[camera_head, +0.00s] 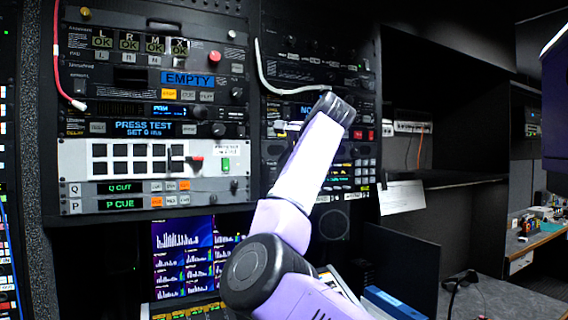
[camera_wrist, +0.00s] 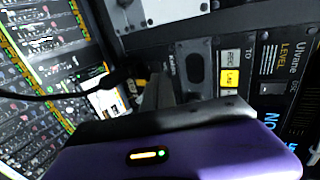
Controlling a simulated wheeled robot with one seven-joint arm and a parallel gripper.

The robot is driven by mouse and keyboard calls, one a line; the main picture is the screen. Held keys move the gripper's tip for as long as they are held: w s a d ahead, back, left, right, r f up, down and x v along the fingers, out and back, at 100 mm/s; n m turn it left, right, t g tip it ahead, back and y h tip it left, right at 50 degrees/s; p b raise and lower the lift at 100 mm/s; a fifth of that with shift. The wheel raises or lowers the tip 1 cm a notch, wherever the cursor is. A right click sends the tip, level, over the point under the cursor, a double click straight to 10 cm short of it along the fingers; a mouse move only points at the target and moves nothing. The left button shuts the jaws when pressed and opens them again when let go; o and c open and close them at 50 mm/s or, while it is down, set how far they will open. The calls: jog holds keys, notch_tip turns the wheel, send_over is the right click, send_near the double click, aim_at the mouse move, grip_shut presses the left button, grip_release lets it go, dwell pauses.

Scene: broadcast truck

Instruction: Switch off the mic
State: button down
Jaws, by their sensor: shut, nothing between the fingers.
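My gripper (camera_head: 337,107) is in front of the right rack's dark panel in the head view, beside a lit blue display (camera_head: 309,110) that it partly covers. In the wrist view its grey fingers (camera_wrist: 160,90) are together and empty, pointing at the rack face. Near them are a dark plate with an oval (camera_wrist: 194,66), a yellow button (camera_wrist: 231,79) and a white button beside it. Part of a blue display (camera_wrist: 272,117) shows at the right. I cannot tell which control is the mic's switch, or whether the fingers touch the panel.
A white cable (camera_head: 262,72) hangs across the right rack and a red cable (camera_head: 58,65) hangs at the left. The left rack holds a white button panel (camera_head: 140,160). A screen (camera_head: 185,255) stands below. A shelf (camera_head: 450,180) is at the right.

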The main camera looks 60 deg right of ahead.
jog(key=r+b+v, duration=0.1)
jog(key=b+v, duration=0.1)
jog(key=v, duration=0.6)
jog(key=shift+w+d+r+b, duration=0.15)
jog(key=shift+w+r+b, duration=0.15)
jog(key=shift+r, duration=0.15)
